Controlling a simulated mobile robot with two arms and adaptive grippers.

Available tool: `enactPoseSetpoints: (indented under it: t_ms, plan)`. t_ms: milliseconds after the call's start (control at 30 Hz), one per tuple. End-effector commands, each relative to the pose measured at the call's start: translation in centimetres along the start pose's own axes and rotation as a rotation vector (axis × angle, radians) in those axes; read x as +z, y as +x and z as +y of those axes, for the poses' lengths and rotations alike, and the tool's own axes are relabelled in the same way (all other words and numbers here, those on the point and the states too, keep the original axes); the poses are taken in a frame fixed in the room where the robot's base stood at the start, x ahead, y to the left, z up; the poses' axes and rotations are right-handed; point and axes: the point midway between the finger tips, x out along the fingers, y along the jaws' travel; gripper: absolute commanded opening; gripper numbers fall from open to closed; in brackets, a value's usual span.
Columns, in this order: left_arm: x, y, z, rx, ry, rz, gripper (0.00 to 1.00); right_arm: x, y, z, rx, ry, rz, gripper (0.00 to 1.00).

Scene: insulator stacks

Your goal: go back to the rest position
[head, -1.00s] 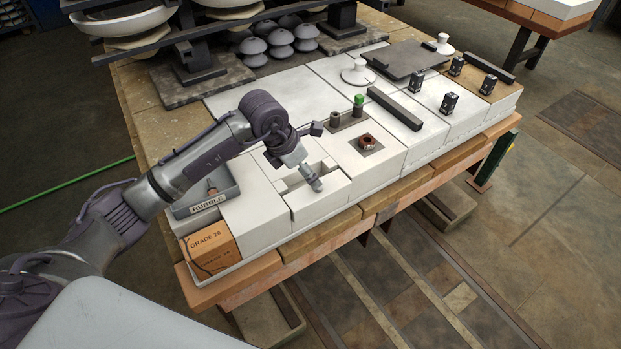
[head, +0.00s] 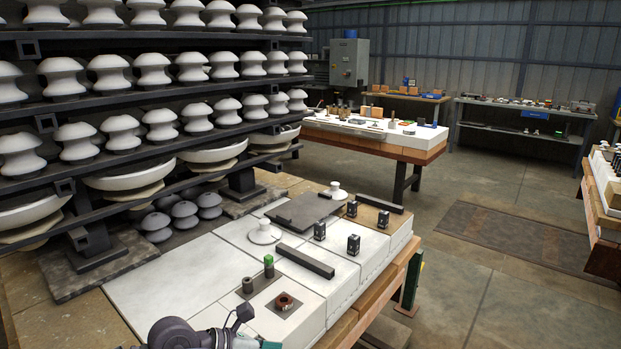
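Only a grey wrist part of my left arm (head: 178,334), with its dark cable and plug, shows at the bottom edge of the head view. The fingers of my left gripper are below the picture. My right gripper and arm are not in view. A small teal piece at the bottom edge beside the wrist is cut off, and I cannot tell what it is.
A white-topped workbench (head: 165,285) holds a dark bar (head: 305,261), a green-topped post (head: 268,266), a red-brown ring (head: 285,301) and several small black blocks. A rack (head: 130,105) of white insulators stands at left. Open floor (head: 470,290) lies at right.

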Motion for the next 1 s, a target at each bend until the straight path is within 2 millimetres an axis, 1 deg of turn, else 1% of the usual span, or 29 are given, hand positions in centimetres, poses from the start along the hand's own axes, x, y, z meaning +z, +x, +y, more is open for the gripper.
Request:
enactPoseSetpoints:
  t_ms: [33, 67, 100, 167, 200, 267, 300, 367, 400, 467, 500, 533, 567, 600, 633, 667, 700, 767, 800, 900, 967, 1000]
  plan:
    - [1.4, 0.3, -3.4, -0.125, -0.089, -0.144, 0.87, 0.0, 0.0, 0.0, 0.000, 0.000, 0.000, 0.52]
    - [2.5, 0.1, -4.9, -0.190, -0.147, -0.231, 0.87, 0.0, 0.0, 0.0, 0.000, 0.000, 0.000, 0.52]
    - [4.0, -0.7, -6.5, -0.267, -0.234, -0.348, 0.87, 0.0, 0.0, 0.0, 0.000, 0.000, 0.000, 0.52]
    - [6.1, -2.5, -8.0, -0.366, -0.380, -0.522, 0.87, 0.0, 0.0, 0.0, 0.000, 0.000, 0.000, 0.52]
    - [7.3, -4.0, -8.2, -0.421, -0.489, -0.635, 0.87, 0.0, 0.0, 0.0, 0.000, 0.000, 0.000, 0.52]
    - [8.6, -6.4, -7.7, -0.482, -0.666, -0.801, 0.87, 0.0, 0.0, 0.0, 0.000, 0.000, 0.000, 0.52]
    - [8.9, -8.0, -6.7, -0.510, -0.793, -0.907, 0.87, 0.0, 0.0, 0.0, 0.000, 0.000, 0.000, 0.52]
    - [8.7, -10.3, -4.5, -0.529, -0.995, -1.058, 0.87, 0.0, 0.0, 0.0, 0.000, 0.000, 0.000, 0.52]
    - [7.9, -11.6, -2.7, -0.526, -1.136, -1.152, 0.87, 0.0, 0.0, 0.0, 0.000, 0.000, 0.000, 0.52]
    - [5.8, -13.2, 0.2, -0.499, -1.358, -1.280, 0.87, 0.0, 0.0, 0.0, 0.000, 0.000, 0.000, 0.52]
    - [3.8, -13.9, 2.0, -0.466, -1.508, -1.356, 0.87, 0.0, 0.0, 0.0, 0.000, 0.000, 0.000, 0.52]
    - [1.9, -14.3, 3.3, -0.430, -1.624, -1.408, 0.87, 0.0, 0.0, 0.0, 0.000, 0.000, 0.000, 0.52]
    - [-0.1, -14.5, 4.4, -0.389, -1.740, -1.453, 0.87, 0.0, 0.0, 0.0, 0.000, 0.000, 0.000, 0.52]
    - [-2.9, -14.7, 5.6, -0.324, -1.889, -1.502, 0.87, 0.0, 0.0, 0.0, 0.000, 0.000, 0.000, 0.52]
    - [-5.1, -14.7, 6.2, -0.271, -1.996, -1.530, 0.87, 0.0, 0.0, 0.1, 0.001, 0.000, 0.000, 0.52]
    - [-7.3, -14.6, 6.6, -0.213, -2.098, -1.551, 0.87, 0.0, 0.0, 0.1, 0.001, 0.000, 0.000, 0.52]
    - [-10.1, -14.4, 6.8, -0.135, -2.222, -1.569, 0.87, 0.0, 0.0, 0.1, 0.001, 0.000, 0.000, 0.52]
    - [-13.7, -14.1, 6.6, -0.024, -2.376, -1.578, 0.87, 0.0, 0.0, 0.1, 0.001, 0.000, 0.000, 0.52]
    - [-15.8, -13.8, 6.3, 0.048, -2.463, -1.576, 0.87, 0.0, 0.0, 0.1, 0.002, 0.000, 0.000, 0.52]
    - [-20.1, -13.4, 5.0, 0.213, -2.640, -1.551, 0.87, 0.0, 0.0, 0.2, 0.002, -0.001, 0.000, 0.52]
    - [-22.3, -13.1, 4.0, 0.303, -2.726, -1.527, 0.87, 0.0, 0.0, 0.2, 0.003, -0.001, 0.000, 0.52]
    - [-23.6, -13.0, 3.3, -0.355, 2.708, 1.470, 0.87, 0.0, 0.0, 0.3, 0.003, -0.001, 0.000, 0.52]
